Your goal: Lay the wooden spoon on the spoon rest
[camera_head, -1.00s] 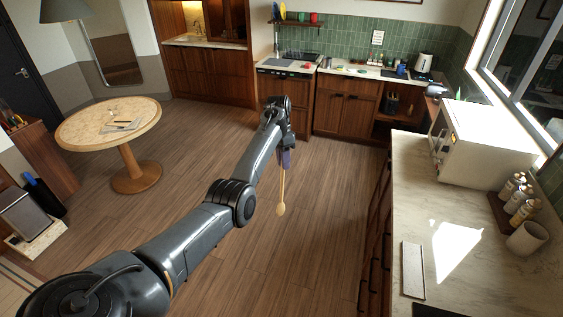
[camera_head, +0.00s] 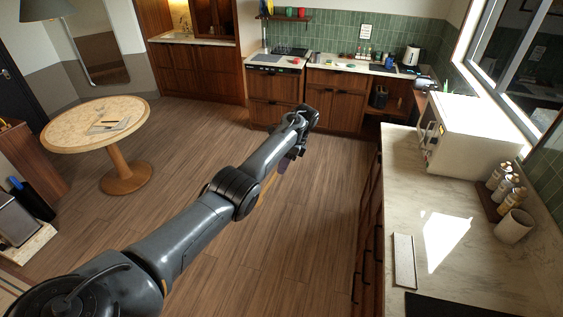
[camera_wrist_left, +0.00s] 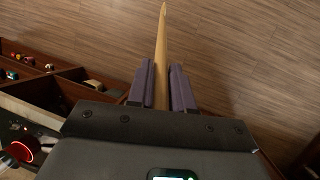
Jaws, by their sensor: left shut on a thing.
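My left gripper (camera_head: 290,160) is out over the open floor, short of the back cabinets. In the left wrist view, its two purple fingers (camera_wrist_left: 161,68) are shut on the wooden spoon (camera_wrist_left: 162,30), whose pale wood sticks out beyond them. In the head view a short piece of the spoon (camera_head: 268,182) shows beside my forearm; the arm hides the rest. A long, narrow, pale tray, probably the spoon rest (camera_head: 404,261), lies empty on the right counter, well to the right of the gripper. My right gripper is not in view.
The right counter (camera_head: 397,190) holds a white oven (camera_head: 470,135), several bottles (camera_head: 503,185), a beige cup (camera_head: 514,226) and a black panel (camera_head: 450,308) at the front. A round table (camera_head: 60,132) stands left. The floor between is clear.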

